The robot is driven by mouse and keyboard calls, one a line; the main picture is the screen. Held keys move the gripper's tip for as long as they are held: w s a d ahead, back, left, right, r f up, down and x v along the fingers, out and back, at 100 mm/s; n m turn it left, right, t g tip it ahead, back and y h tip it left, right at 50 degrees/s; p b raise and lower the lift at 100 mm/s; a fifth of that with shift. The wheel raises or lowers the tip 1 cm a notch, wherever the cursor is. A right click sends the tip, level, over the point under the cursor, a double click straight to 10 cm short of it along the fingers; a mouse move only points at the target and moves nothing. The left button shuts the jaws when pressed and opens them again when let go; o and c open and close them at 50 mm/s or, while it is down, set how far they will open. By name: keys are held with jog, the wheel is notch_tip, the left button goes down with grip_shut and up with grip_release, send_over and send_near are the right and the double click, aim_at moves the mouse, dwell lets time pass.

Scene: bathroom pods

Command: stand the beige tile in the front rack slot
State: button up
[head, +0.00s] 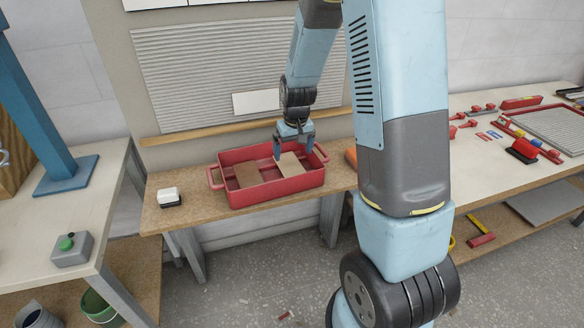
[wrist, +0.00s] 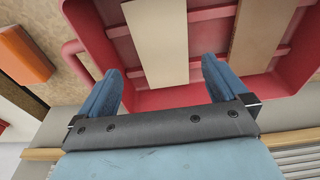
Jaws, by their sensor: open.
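The beige tile (head: 296,169) lies in the right part of a red tray (head: 283,190) on the wooden bench. In the wrist view the beige tile (wrist: 158,40) shows as a pale strip ahead of my fingers, its far end cut off by the frame. My gripper (head: 293,151) is open and empty above the tile. In the wrist view the open gripper (wrist: 160,68) has one finger towards each side of the tile, and I see no contact. I cannot make out a rack slot in either view.
A brown tile (head: 248,174) lies left of the beige one in the tray. The tray has raised walls and side handles. A small white-and-black block (head: 169,196) stands left on the bench. An orange block (wrist: 24,54) is beside the tray. A ribbed wall panel (head: 205,75) rises behind.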

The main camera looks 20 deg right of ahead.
aim_at(290, 166)
jog(key=shift+w+a+f, duration=0.1)
jog(key=shift+w+f, duration=0.1)
jog(key=shift+f, duration=0.75)
jog(key=shift+w+a+f, duration=0.1)
jog(key=shift+w+f, duration=0.15)
jog(key=shift+f, duration=0.65)
jog(key=shift+w+f, duration=0.2)
jog(key=shift+f, duration=0.75)
jog(key=c, duration=1.1)
jog(key=shift+r, duration=0.15)
